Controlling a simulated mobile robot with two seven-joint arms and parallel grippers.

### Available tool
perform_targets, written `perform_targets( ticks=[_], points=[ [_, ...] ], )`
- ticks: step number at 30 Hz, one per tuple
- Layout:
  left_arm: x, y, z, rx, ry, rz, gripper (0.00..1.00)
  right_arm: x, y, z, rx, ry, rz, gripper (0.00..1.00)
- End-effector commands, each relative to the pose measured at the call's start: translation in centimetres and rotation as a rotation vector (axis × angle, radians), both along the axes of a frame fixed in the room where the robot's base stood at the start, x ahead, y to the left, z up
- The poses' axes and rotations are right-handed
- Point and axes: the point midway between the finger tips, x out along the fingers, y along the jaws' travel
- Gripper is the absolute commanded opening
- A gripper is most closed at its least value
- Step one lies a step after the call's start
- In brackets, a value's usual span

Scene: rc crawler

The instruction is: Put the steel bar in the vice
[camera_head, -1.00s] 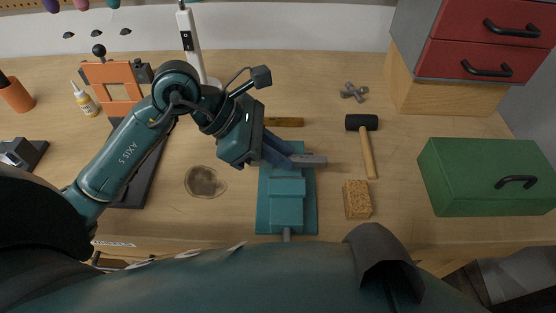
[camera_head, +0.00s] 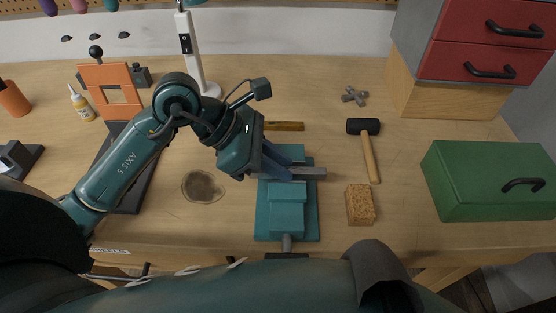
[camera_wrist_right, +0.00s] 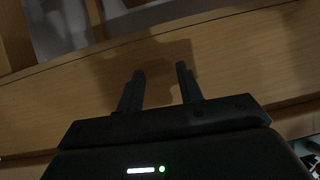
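The steel bar (camera_head: 311,172) is a short grey bar lying crosswise over the teal vice (camera_head: 287,222) in the head view. It shows between the vice's far jaw and its near block; I cannot tell how deep it sits. My left gripper (camera_head: 282,168) is shut on the bar's left part and hides that end. The vice's handle end points toward me. My right gripper (camera_wrist_right: 160,85) shows in the right wrist view, fingers apart and empty, over a wooden surface; it is not clear in the head view.
A hammer (camera_head: 370,155) and a sponge (camera_head: 359,205) lie right of the vice. A green toolbox (camera_head: 480,185) stands further right. A brass-coloured bar (camera_head: 285,126) lies behind the vice, a white lamp post (camera_head: 190,55) behind my left arm. An orange press (camera_head: 105,78) stands far left.

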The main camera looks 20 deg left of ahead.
Motion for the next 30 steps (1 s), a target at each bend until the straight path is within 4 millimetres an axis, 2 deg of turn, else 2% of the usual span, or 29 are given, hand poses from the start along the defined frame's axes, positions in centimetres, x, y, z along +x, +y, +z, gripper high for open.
perform_targets(
  ticks=[5,9,11,21,30],
  points=[
    [0.0,0.0,0.6,0.0,0.001,-0.001,0.36,-0.1,0.0,0.4,-0.004,0.004,0.0,0.36],
    [0.0,0.1,2.3,-0.003,-0.005,0.001,0.36,-0.2,-0.5,1.2,-0.018,0.019,-0.006,0.36],
    [-0.2,1.3,3.0,0.002,-0.01,0.003,0.37,-0.2,-0.8,0.7,-0.023,0.03,-0.015,0.36],
    [-1.8,6.4,8.0,0.004,-0.003,0.001,0.37,-0.4,-1.2,0.7,-0.027,0.059,-0.038,0.36],
    [-2.4,8.1,9.7,0.001,0.0,-0.001,0.37,-0.5,-1.4,0.3,-0.033,0.067,-0.041,0.36]
  ],
)
